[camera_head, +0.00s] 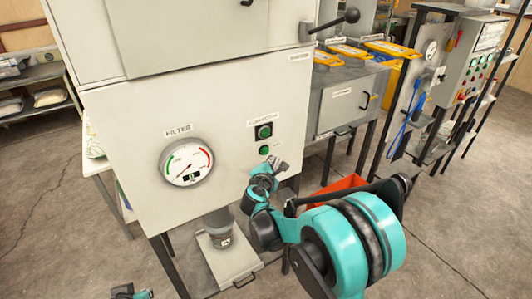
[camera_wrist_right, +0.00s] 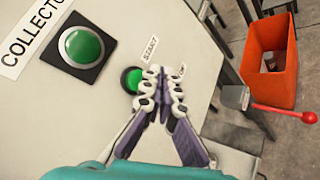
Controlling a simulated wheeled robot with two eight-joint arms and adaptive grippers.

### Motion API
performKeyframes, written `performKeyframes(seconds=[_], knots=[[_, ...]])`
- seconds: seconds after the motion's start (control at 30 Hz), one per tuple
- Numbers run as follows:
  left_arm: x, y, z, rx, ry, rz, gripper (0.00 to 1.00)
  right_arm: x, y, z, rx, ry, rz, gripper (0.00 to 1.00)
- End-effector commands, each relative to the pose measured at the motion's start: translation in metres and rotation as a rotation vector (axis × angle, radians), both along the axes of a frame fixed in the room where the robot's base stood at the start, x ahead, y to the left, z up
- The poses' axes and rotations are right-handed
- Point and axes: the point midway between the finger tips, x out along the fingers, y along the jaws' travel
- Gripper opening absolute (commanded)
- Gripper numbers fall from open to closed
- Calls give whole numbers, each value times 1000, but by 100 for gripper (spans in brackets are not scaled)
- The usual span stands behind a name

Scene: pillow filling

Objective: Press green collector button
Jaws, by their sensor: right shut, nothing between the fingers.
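The collector panel has a large green button (camera_head: 264,132) in a black square frame, beside the collector label (camera_wrist_right: 28,38); the button also shows in the right wrist view (camera_wrist_right: 84,46). A smaller green button (camera_head: 264,150) sits below it; in the right wrist view this small button (camera_wrist_right: 131,77) is by a START label (camera_wrist_right: 150,49). My right gripper (camera_head: 281,165) is shut and empty, just right of and below the small button. Its fingertips (camera_wrist_right: 160,90) partly overlap the button's edge; contact cannot be told. My left gripper (camera_head: 130,291) barely shows at the bottom left.
The filter gauge (camera_head: 187,162) is left of the buttons on the white cabinet (camera_head: 120,130). An orange bin (camera_wrist_right: 270,62) stands on the floor to the right. A red-knobbed lever (camera_wrist_right: 283,111) is right of the gripper. A grey machine (camera_head: 340,105) stands behind.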

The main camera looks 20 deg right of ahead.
Motion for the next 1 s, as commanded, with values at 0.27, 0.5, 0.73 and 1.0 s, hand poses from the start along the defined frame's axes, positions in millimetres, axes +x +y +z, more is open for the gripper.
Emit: performKeyframes(seconds=[0.27, 0.5, 0.73, 1.0], knots=[[0, 0, -2, 0, 0, 0, 0, 15, 4, 0, 0, 0, 0, 0], [0, 0, -2, 0, 0, 0, 0, 15, 4, 0, 1, 0, 1, 0], [0, 0, -2, 0, 0, 0, 0, 15, 4, 0, 0, 0, 1, 0], [0, 0, -2, 0, 0, 0, 0, 15, 4, 0, 1, 0, 0, 0]])
